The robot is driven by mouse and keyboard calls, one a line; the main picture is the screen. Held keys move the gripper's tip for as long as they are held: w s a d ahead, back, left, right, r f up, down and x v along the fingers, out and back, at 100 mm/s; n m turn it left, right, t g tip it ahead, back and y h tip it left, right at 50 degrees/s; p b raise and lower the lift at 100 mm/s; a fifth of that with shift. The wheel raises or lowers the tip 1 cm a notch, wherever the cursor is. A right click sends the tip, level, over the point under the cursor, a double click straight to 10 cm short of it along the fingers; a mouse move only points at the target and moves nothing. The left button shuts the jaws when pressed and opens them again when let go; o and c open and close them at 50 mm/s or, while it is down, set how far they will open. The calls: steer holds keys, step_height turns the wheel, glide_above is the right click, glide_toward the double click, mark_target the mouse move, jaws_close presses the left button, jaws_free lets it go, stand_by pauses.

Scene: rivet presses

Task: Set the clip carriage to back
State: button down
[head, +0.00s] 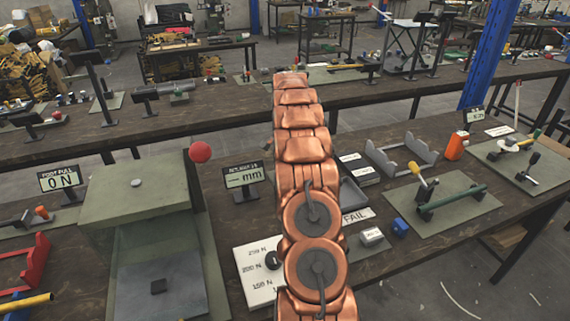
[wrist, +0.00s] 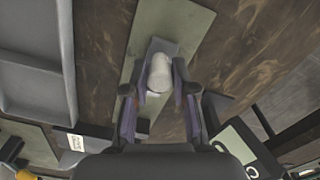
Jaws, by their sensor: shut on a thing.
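In the wrist view, my gripper (wrist: 160,76) has its two fingers on either side of a pale rounded knob (wrist: 159,70) and is shut on it. The knob stands on a small grey block (wrist: 166,46), which looks like the clip carriage. The block sits on a long green plate (wrist: 188,18) on the wooden bench. My fingers hide part of the block. In the head view my copper arm covers this spot, so the gripper and knob do not show there.
A grey tray (wrist: 32,62) lies left of the plate in the wrist view, and a display (wrist: 235,150) stands at lower right. In the head view, a green press (head: 130,190) with a red ball is left of my arm. A lever fixture (head: 440,195) stands to the right.

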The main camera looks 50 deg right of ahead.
steer(key=c, duration=1)
jaws_free()
steer(key=shift+w+a, duration=0.2)
steer(key=shift+a, duration=0.1)
steer(key=shift+c, duration=0.2)
steer(key=shift+o, duration=0.6)
steer(key=shift+s+d, duration=0.1)
steer(key=shift+r, duration=0.15)
step_height(320, 180, up, 12)
